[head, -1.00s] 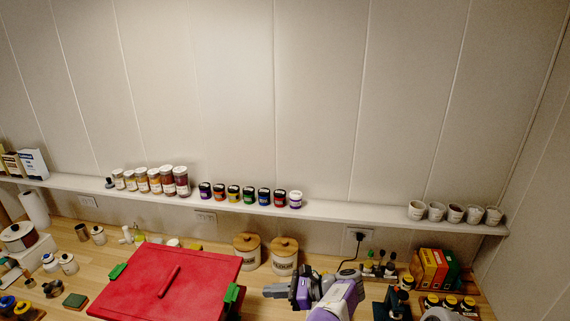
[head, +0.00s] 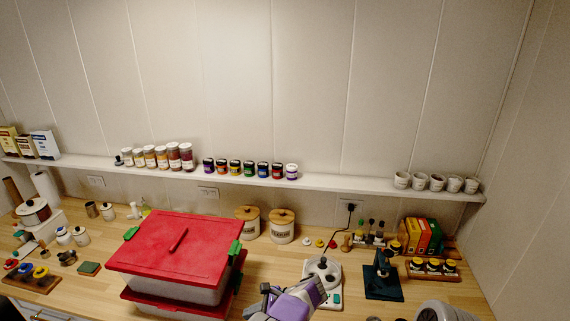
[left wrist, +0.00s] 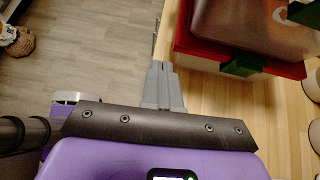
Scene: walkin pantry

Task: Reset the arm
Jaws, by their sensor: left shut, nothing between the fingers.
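My left gripper (head: 257,304), with its purple arm, is low in the head view, just right of the red-lidded bin (head: 180,246). Its grey fingers (left wrist: 160,82) are together in the left wrist view, with nothing between them. There they lie along the counter's front edge, with the floor to the left and the bin's red rim (left wrist: 200,58) and green latch to the right. The fingers look clear of the bin. My right gripper does not show.
A white scale-like device (head: 322,276) and a dark stand (head: 383,280) are to the right on the wooden counter. Two white canisters (head: 281,229) stand behind. A wall shelf (head: 330,184) carries jars and cups. The floor (left wrist: 85,50) beside the counter is mostly clear.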

